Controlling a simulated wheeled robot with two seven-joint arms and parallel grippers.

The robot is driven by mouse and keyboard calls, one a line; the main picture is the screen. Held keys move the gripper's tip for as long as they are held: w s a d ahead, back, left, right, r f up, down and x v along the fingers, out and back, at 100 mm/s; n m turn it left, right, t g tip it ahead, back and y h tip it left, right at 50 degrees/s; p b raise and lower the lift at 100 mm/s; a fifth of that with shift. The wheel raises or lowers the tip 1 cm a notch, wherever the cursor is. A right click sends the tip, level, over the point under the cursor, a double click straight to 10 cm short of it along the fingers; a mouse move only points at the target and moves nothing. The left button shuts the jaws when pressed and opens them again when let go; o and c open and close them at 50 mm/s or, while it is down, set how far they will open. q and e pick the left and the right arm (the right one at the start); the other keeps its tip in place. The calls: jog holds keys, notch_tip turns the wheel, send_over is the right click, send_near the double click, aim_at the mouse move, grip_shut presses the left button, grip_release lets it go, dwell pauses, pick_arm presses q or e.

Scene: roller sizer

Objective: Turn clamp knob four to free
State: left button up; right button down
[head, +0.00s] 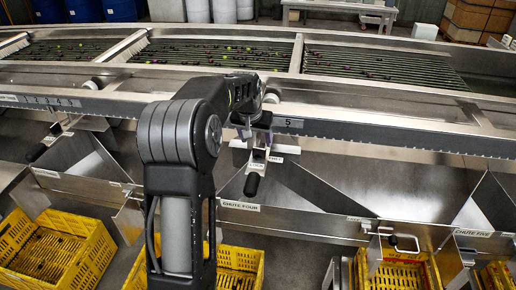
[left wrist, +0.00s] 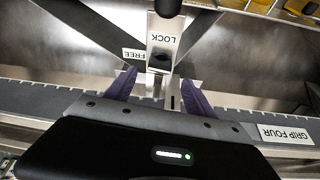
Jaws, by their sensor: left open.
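In the head view my left gripper (head: 258,128) is at the rail above the plate labelled CHUTE FOUR (head: 240,206). In the left wrist view its two purple fingers (left wrist: 160,97) are spread apart, with a narrow metal piece (left wrist: 158,84) showing between them. A bright plate marked LOCK (left wrist: 163,40) lies beyond the fingertips, with a black handle (left wrist: 168,7) at its end. That handle (head: 252,184) hangs below my gripper in the head view. A FREE label (left wrist: 133,55) is beside the LOCK plate. I cannot tell how the clamp knob is turned, or whether the fingers touch it. My right gripper is out of view.
A GRIP FOUR label (left wrist: 287,135) is on the rail. The long metal rail (head: 390,135) runs across behind the chutes. Sloped chute dividers (head: 315,190) stand to the right. Yellow crates (head: 60,245) are on the floor below. Roller beds (head: 385,68) hold small fruit behind.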

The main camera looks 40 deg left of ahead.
aim_at(259, 149)
pick_arm(q)
jog(key=x, duration=0.6)
jog(key=shift+w+f+p, duration=0.15)
jog(key=shift+f+p, duration=0.15)
jog(key=shift+p, duration=0.1)
